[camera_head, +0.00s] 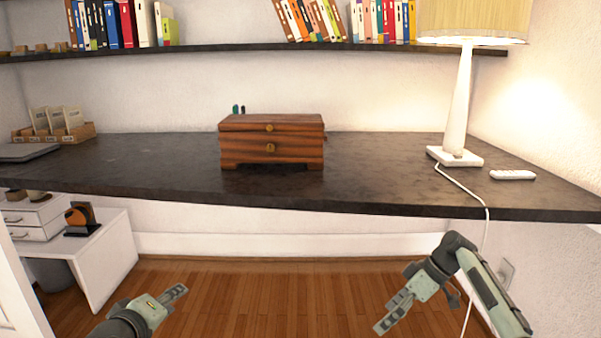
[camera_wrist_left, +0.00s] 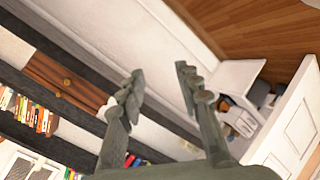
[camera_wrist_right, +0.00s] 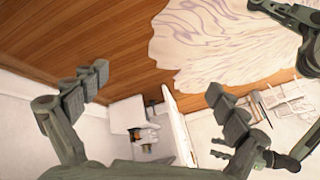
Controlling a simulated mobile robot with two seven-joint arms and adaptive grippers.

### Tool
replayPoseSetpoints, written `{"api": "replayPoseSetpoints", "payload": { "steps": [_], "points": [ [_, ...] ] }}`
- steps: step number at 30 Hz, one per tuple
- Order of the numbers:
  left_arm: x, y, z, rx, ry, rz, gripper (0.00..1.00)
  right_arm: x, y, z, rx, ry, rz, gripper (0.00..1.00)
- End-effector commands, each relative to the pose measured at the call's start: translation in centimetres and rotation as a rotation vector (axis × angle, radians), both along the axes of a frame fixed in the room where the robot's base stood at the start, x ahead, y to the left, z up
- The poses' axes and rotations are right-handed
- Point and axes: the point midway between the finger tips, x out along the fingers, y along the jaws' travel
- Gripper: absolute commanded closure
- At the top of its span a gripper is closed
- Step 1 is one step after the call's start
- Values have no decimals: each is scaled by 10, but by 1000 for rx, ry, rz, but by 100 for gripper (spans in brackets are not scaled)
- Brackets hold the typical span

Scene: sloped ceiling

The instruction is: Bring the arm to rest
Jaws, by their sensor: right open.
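My left gripper (camera_head: 174,294) is low at the bottom left of the head view, in front of and below the dark shelf desk. In the left wrist view its two fingers (camera_wrist_left: 158,85) stand apart with nothing between them. My right gripper (camera_head: 385,315) is low at the lower right of the head view, also below the desk edge. In the right wrist view its fingers (camera_wrist_right: 155,92) are spread wide and empty. Neither gripper touches anything that I can see.
The dark desk (camera_head: 380,170) holds a wooden box (camera_head: 270,152), a lamp (camera_head: 458,100) with a hanging cord, and a white remote (camera_head: 512,175). A white side table (camera_head: 110,250) stands at the left. The wooden floor (camera_head: 260,290) between my grippers is clear.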

Motion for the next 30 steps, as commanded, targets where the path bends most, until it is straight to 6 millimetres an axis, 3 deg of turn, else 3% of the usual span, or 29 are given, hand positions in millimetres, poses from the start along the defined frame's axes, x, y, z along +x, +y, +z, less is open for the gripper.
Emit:
{"api": "replayPoseSetpoints", "payload": {
  "steps": [1,6,9,12,18,21,25,30],
  "points": [
    [-14,-1,-25,67,63,-34,66,-24,0,-37,-55,32,-45,2],
    [-67,-3,-102,296,263,-181,66,-101,-8,-127,-241,86,-244,2],
    [-104,-3,-144,420,380,-284,66,-152,-16,-162,-335,89,-369,2],
    [-146,-1,-181,537,494,-401,66,-204,-26,-181,-414,76,-502,2],
    [-226,4,-236,717,685,-632,66,-292,-51,-179,-526,13,-742,2],
    [-253,6,-251,771,744,-718,66,-319,-60,-169,-556,-19,-823,2],
    [-273,7,-260,808,784,-779,66,-336,-68,-159,-573,-44,-881,2],
    [-277,8,-262,816,793,-794,66,-339,-70,-156,-578,-52,-896,2]
  ]
}}
